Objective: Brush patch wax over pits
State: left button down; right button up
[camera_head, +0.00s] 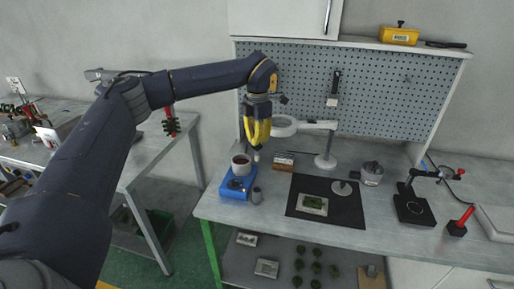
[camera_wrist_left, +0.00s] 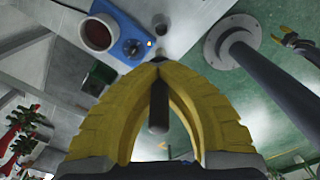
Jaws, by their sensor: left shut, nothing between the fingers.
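My left gripper (camera_head: 257,147) is shut above the back edge of the blue heater (camera_head: 230,190). A pot of dark red-brown wax (camera_head: 240,161) sits on the heater, left of the fingertips. A small pale tip shows just under the fingers. In the left wrist view the yellow fingers (camera_wrist_left: 158,66) meet, and a dark rod (camera_wrist_left: 158,108) shows between them; I cannot tell whether it is a brush. My right gripper (camera_wrist_left: 290,40) looks open, far off.
A small grey cup (camera_head: 257,195) stands right of the heater. A small block (camera_head: 284,160), a magnifier lamp (camera_head: 325,160) and a metal pot (camera_head: 371,174) stand behind the mat. A black stand (camera_head: 412,207) is at the right. The bench front is mostly clear.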

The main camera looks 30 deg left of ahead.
aim_at(253, 147)
pick_arm(q)
jog(key=shift+s+f, duration=0.2)
jog(key=shift+f, duration=0.3)
jog(key=shift+t+h, duration=0.3)
jog(key=shift+h, duration=0.1)
jog(key=f, duration=0.4)
jog(key=shift+s+a+f, duration=0.1)
jog(key=shift+s+a, duration=0.15)
jog(key=shift+a, duration=0.15)
jog(key=w+a+f+t+h, duration=0.25)
jog(key=w+a, duration=0.55)
jog(key=a, duration=0.6)
jog(key=shift+g, duration=0.25)
jog(key=shift+w+d+f, duration=0.1)
jog(key=shift+w+f, duration=0.05)
jog(key=shift+f, duration=2.8)
jog(key=shift+f, duration=0.75)
